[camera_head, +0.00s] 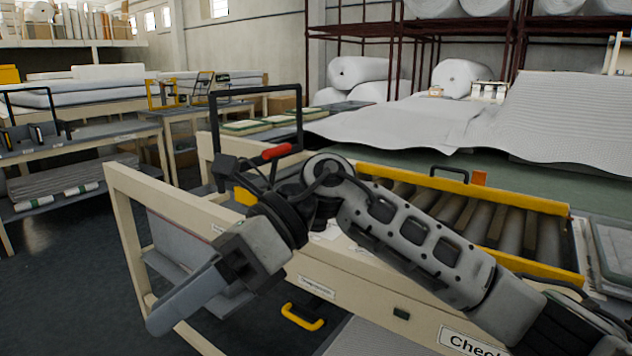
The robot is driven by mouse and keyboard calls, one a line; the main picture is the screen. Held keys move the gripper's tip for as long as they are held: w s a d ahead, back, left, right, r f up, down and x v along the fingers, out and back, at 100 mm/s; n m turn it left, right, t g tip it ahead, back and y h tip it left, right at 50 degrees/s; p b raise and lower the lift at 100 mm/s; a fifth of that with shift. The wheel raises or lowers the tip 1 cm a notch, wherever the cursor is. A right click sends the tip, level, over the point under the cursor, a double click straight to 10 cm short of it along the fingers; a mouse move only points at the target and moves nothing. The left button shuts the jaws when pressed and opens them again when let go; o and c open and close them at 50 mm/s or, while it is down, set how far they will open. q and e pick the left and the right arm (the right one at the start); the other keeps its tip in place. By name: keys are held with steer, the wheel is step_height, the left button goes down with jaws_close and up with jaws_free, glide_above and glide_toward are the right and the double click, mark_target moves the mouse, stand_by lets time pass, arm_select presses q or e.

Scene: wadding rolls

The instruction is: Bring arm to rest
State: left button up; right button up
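My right arm comes in from the lower right and reaches left across the front of the workbench. My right gripper (170,312) is at the lower left end of that arm, pointing down and left, in front of the bench's pale frame. It is seen from the side, so the gap between its fingers cannot be made out. No object shows clearly in it. My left arm and gripper are not in view.
Behind my arm, the bench holds a yellow-edged roller bed (480,215). A yellow handle (302,317) sticks out below the bench. A black frame (256,92) stands behind the wrist. White wadding (400,122) covers a table behind. Dark floor (60,290) is open at left.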

steer(key=w+d+f+m+t+y, duration=0.1)
steer(key=w+d+m+t+y, duration=0.2)
steer(key=m+t, duration=0.65)
steer(key=w+d+f+m+t+y+p, duration=0.1)
steer(key=w+d+m+t+y, duration=0.4)
steer(key=m, duration=0.7)
steer(key=w+d+f+m+t+y, duration=0.1)
steer(key=m+t+y, duration=0.1)
steer(key=m+t, duration=0.75)
steer(key=d+f+m+t+h, duration=0.3)
steer(key=d+f+m+h, duration=0.4)
steer(key=f+m+h, duration=0.45)
steer(key=s+d+f+m+g+h, duration=0.2)
steer(key=s+d+f+m, duration=0.1)
steer(key=f, duration=0.3)
steer(key=s+d+f+m+g+h+p, duration=0.1)
steer(key=s+d+f+m+g+h, duration=0.1)
steer(key=s+f, duration=0.4)
steer(key=s+d+f+m+g+h, duration=0.2)
steer(key=s+d+f+m+g, duration=0.2)
steer(key=s+d+f+m, duration=0.1)
steer(key=shift+s+d+f+m, duration=0.2)
steer(key=shift+f+m, duration=0.35)
steer(key=shift+f, duration=0.4)
